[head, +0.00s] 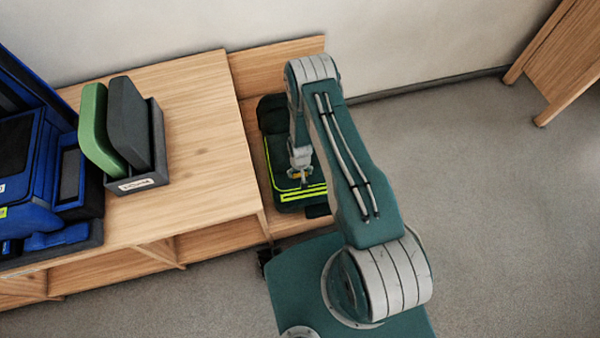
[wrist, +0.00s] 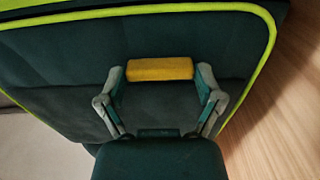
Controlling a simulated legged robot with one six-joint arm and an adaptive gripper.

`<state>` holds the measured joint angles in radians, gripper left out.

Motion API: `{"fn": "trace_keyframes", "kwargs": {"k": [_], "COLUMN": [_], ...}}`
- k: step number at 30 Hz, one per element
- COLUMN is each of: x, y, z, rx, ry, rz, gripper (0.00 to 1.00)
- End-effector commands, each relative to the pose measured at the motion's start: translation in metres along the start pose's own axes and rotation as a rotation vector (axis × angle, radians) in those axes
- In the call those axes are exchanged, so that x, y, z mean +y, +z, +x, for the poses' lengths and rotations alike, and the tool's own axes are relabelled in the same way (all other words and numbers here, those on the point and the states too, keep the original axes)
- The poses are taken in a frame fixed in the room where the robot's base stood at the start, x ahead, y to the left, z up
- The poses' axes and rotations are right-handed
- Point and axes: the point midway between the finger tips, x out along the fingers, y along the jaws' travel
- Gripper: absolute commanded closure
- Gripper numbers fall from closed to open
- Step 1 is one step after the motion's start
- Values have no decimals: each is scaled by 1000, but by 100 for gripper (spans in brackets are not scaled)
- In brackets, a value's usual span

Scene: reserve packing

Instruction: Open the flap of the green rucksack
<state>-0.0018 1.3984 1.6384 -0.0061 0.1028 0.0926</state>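The green rucksack (head: 285,155) lies on the low wooden shelf in the head view, partly hidden by my arm. Its dark green flap has bright yellow-green edging, and it fills most of the wrist view (wrist: 70,50). A yellow pull tab (wrist: 160,69) sits on the flap. My gripper (wrist: 160,72) has one fingertip at each end of this tab, and both look to be touching it. In the head view my gripper (head: 298,176) is over the flap's lower part, near the yellow-green stripes. The flap looks closed and flat.
A wooden counter (head: 195,130) stands left of the rucksack, higher than its shelf. On it are a dark holder (head: 140,182) with a green and a grey pad, and a blue bag (head: 30,170). Bare wood (wrist: 270,110) borders the flap at right. Floor at right is clear.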

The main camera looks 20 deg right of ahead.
Motion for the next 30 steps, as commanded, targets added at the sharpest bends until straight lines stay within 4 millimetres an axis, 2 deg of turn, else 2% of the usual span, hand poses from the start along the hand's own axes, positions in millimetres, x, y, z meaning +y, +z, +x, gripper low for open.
{"fn": "trace_keyframes", "kwargs": {"k": [8,14,23,30], "x": [0,0,-1,-1], "y": [0,-2,-12,-36], "z": [0,-9,-44,-84], "rx": [-5,-48,-140,-132], "ry": [0,0,-1,-1], "rz": [-1,1,-1,-1], "gripper": [76,76,76,76]}}
